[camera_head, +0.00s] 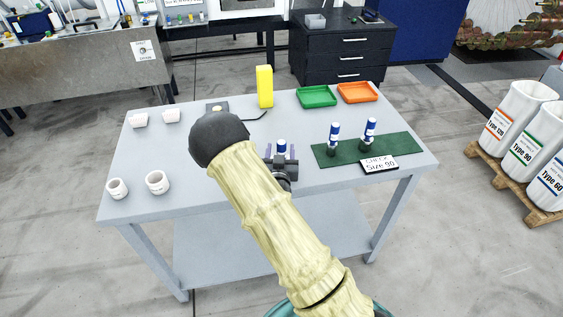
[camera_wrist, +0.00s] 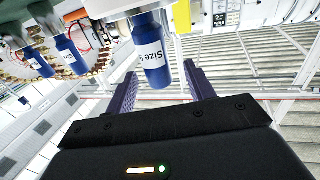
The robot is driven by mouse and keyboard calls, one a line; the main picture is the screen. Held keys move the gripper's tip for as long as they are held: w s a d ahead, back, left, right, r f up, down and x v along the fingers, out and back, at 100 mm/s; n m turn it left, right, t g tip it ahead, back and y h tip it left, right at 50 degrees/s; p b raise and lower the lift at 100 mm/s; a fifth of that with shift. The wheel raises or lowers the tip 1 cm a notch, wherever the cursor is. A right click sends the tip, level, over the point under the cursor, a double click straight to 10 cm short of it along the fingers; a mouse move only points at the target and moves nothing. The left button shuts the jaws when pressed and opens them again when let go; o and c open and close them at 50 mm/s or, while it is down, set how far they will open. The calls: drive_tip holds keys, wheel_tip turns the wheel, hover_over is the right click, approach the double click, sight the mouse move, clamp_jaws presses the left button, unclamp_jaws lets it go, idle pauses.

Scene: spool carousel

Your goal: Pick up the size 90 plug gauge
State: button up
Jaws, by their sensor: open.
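A blue plug gauge with a white label (camera_wrist: 152,48) stands between the two fingers of my gripper (camera_wrist: 160,75) in the wrist view. Its label reads "Size 9", with the rest cut off. My gripper is open, with a finger on either side of the gauge; I cannot tell whether either touches it. In the head view the blue top of this gauge (camera_head: 282,146) shows between my fingers, its lower part hidden by my gripper (camera_head: 281,153). Two more blue-and-white plug gauges stand on the green mat, one at left (camera_head: 334,134) and one at right (camera_head: 370,130).
A sign reading "CHECK Size 90" (camera_head: 379,164) lies at the front of the green mat (camera_head: 405,146). Green (camera_head: 317,96) and orange (camera_head: 358,92) trays and a yellow block (camera_head: 265,86) stand at the back. Several white cups, one of them at front (camera_head: 157,182), stand at left.

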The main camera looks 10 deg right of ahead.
sight(282, 141)
drive_tip(key=p+x, duration=0.1)
drive_tip(key=x, duration=0.3)
drive_tip(key=shift+w+d+p, duration=0.15)
drive_tip(key=shift+p, duration=0.2)
drive_tip(key=shift+r, duration=0.1)
clamp_jaws()
